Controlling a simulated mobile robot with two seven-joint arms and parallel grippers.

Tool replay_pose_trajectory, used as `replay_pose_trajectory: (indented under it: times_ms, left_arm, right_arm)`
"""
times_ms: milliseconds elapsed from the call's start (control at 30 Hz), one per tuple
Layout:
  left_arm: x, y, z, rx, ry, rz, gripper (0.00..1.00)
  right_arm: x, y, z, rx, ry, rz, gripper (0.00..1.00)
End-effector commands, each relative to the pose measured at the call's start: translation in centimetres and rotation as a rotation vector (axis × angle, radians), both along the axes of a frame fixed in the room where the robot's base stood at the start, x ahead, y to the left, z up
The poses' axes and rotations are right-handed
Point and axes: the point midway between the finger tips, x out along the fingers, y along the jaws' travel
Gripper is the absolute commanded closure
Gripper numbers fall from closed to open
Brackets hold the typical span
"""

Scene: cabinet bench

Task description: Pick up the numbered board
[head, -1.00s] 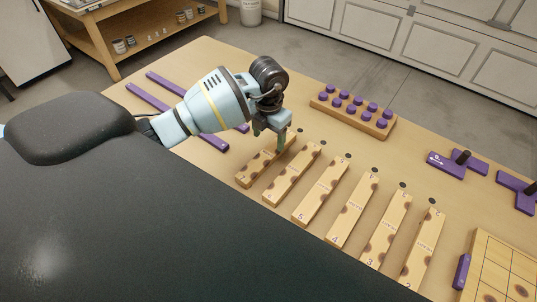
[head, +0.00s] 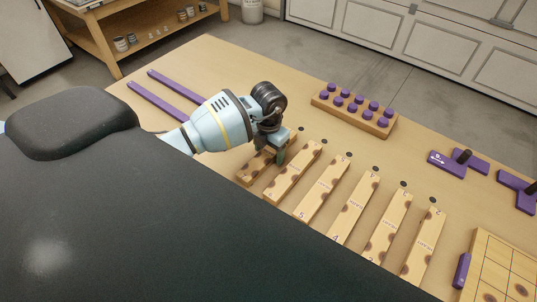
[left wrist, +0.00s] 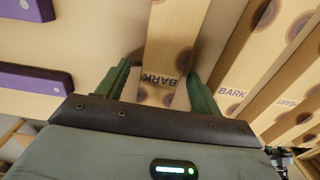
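Several numbered wooden boards with dark spots lie in a row on the table. The leftmost board (head: 252,170) is partly hidden by my left gripper (head: 270,154). In the left wrist view, my left gripper (left wrist: 160,88) is open, with its two green fingers apart and a board (left wrist: 170,35) marked "BARK" between them. The fingers are on either side of that board; contact cannot be told. The neighbouring board (head: 295,172) lies to the right, close to one finger. My right gripper is not in view.
Two purple strips (head: 165,101) lie at the left. A wooden block with purple pegs (head: 355,110) stands behind the boards. Purple pieces with dark posts (head: 458,161) and a gridded board (head: 500,270) are at the right.

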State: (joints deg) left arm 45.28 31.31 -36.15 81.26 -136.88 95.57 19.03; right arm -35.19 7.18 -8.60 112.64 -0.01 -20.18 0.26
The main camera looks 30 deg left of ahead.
Motion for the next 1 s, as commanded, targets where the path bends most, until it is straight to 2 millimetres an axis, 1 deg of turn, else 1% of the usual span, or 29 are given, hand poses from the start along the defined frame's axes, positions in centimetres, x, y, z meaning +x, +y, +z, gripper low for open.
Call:
replay_pose_trajectory:
  times_ms: [33,300,400,633,767,867,1000]
  left_arm:
    - [0.0,0.0,0.0,0.0,0.0,0.0,0.4]
    - [0.0,0.0,0.0,0.0,0.0,0.0,0.76]
    - [0.0,0.0,0.1,0.0,0.0,0.0,0.86]
    - [0.0,0.0,0.2,0.0,-0.001,0.0,0.86]
    - [0.1,0.0,0.6,0.001,-0.001,-0.001,0.86]
    - [0.1,0.0,1.4,0.001,-0.002,-0.001,0.86]
    - [0.1,0.0,3.2,0.001,-0.003,-0.002,0.86]
  right_arm:
    - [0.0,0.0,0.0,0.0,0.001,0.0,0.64]
    - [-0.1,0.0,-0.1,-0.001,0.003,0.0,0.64]
    - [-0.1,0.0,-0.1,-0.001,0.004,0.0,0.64]
    - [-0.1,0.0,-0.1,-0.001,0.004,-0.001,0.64]
    - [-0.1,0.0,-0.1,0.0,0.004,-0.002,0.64]
    - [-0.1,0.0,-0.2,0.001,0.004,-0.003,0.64]
    - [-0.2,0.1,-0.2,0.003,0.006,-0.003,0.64]
